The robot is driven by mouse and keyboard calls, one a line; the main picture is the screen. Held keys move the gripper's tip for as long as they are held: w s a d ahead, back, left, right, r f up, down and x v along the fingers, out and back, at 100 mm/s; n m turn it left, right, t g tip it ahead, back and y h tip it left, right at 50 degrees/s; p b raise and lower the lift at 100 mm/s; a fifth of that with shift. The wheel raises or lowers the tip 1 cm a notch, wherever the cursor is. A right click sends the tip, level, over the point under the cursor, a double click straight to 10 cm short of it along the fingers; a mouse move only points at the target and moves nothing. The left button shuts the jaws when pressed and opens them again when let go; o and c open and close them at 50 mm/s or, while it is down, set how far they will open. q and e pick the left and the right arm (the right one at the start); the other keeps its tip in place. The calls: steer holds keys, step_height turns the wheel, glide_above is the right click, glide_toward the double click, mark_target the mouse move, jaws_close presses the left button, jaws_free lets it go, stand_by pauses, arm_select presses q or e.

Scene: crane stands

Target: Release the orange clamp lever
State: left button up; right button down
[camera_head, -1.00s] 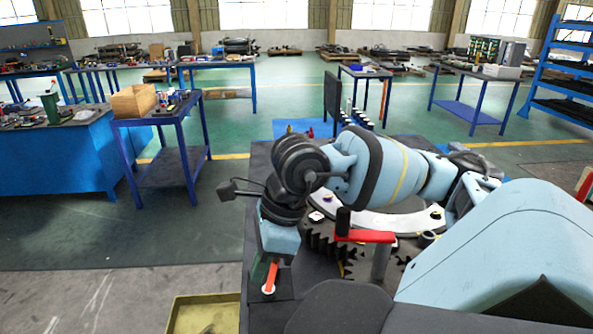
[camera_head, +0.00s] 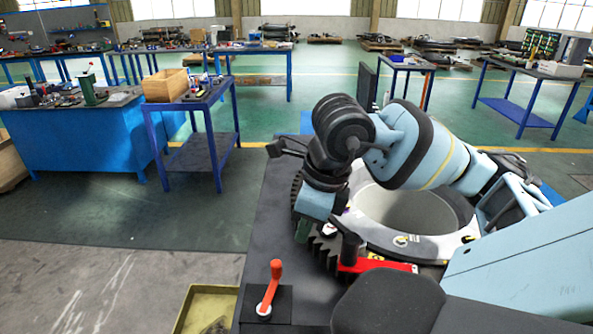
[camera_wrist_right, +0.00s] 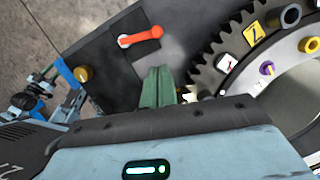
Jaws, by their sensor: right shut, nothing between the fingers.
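The orange clamp lever (camera_head: 272,285) stands on a dark plate at the near left corner of the bench, with a white round pivot at its lower end. In the right wrist view the lever (camera_wrist_right: 143,37) points right from its pivot. My right gripper (camera_head: 303,231) hangs beyond the lever and to its right, beside the gear. Its green fingers (camera_wrist_right: 157,84) are together, with nothing between them, and apart from the lever.
A toothed dark gear (camera_head: 322,250) and a pale ring (camera_head: 430,245) lie right of the lever. A red bar (camera_head: 377,265) with a black knob lies near the gear. A yellow bin (camera_head: 205,306) stands left of the bench. The bench top (camera_head: 262,225) beyond the lever is bare.

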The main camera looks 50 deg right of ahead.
arm_select(q)
steer(key=shift+s+f, duration=0.15)
steer(key=shift+f, duration=0.15)
arm_select(e)
glide_toward(270, 285)
steer(key=d+f, duration=0.2)
steer(key=f, duration=0.1)
steer(key=d+f, duration=0.1)
steer(key=shift+f, duration=0.4)
arm_select(q)
steer(key=shift+f+b, duration=0.1)
steer(key=shift+b, duration=0.25)
arm_select(e)
steer(key=shift+w+a+f+n+b, duration=0.15)
steer(key=shift+w+n+b, duration=0.2)
steer(key=shift+w+n, duration=0.2)
steer(key=shift+w+a+n, duration=0.1)
steer(key=shift+w+n, duration=0.15)
steer(key=shift+w, duration=0.2)
arm_select(q)
steer(key=shift+s+f, duration=0.2)
steer(key=shift+f, duration=0.3)
steer(key=shift+d, duration=0.1)
arm_select(e)
steer(key=shift+r, duration=0.2)
